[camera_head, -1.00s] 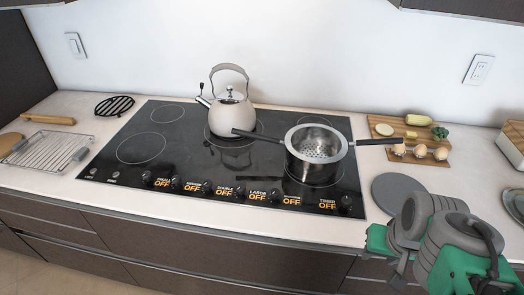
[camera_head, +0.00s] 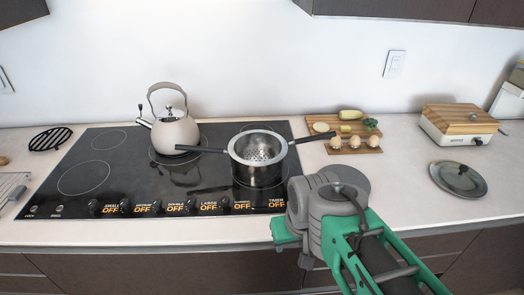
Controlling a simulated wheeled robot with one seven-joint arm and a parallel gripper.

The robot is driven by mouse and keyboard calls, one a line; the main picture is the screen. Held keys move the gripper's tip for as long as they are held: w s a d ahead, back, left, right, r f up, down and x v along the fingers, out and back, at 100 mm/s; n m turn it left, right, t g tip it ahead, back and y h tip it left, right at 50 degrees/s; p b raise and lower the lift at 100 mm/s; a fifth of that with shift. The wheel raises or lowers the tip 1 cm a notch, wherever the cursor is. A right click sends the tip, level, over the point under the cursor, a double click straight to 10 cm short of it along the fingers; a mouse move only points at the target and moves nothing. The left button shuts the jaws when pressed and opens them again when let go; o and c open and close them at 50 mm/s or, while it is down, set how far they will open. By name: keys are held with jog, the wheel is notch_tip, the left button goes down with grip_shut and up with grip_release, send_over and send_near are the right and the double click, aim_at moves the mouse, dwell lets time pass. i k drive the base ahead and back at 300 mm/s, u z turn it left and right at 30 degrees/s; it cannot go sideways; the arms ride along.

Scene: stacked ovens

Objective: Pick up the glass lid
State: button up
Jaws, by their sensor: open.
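The glass lid (camera_head: 448,181), round and dark grey with a rim and a small dark knob, lies flat on the counter at the right, in front of a white box with a wooden top. My gripper (camera_head: 288,241) is at the lower middle, by the counter's front edge, well to the left of the lid. It is open, and no object shows in it. Its fingers are largely hidden by my grey and green arm, so their tips are hard to make out. Nothing covers the lid.
The black cooktop (camera_head: 110,150) carries a beige kettle (camera_head: 174,132) and a steel pot (camera_head: 258,172) with dark handles sticking out. A wooden board (camera_head: 318,127) with eggs and vegetables lies behind my arm. The white box (camera_head: 458,126) stands behind the lid.

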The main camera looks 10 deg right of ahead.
aim_at(457, 178)
jog(key=k, duration=0.35)
jog(key=i, duration=0.35)
jog(key=u, duration=3)
jog(key=k, duration=1.95)
jog(key=z, duration=0.1)
